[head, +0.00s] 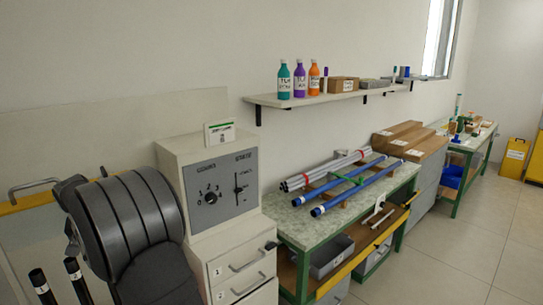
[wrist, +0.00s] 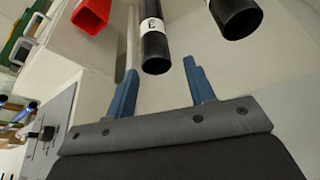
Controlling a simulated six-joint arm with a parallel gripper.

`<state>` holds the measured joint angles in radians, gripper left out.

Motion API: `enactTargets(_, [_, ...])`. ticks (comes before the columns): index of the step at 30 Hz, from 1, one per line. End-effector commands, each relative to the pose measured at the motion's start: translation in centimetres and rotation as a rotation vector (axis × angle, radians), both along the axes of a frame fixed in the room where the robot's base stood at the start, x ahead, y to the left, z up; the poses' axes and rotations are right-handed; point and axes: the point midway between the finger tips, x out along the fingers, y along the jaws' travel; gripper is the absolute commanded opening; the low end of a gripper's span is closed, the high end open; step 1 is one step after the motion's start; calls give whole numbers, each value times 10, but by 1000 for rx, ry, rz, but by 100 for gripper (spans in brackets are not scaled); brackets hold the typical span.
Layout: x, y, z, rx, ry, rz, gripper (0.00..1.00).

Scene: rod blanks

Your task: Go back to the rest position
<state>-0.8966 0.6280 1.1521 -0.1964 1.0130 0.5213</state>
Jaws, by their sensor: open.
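My gripper (wrist: 161,72) shows in the wrist view with its two blue fingers spread apart. Nothing is visibly clamped between them. A black rod (wrist: 154,45) with a white label appears just past the fingertips, between them in the picture; the gap in depth is hard to judge. A second black rod (wrist: 236,14) is up and to the right, clear of the fingers. In the head view two black rods with white labels, one (head: 42,287) and another (head: 78,281), stand at the bottom left. My gripper's fingers do not show in the head view.
A grey control cabinet (head: 194,158) with knobs and drawers stands beside my arm. A green-framed bench (head: 305,222) to its right carries blue tubes (head: 365,187) and grey rods (head: 325,170). A wall shelf (head: 340,96) holds bottles. A red part (wrist: 92,14) is at the wrist view's top left. Floor at right is clear.

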Motion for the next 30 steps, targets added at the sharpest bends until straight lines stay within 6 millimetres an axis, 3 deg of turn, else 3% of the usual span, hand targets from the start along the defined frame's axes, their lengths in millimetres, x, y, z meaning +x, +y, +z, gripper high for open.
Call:
enactTargets(14, [0, 0, 0, 1, 0, 0, 49])
enactTargets(30, [-31, -14, 94, 3, -3, 1, 49])
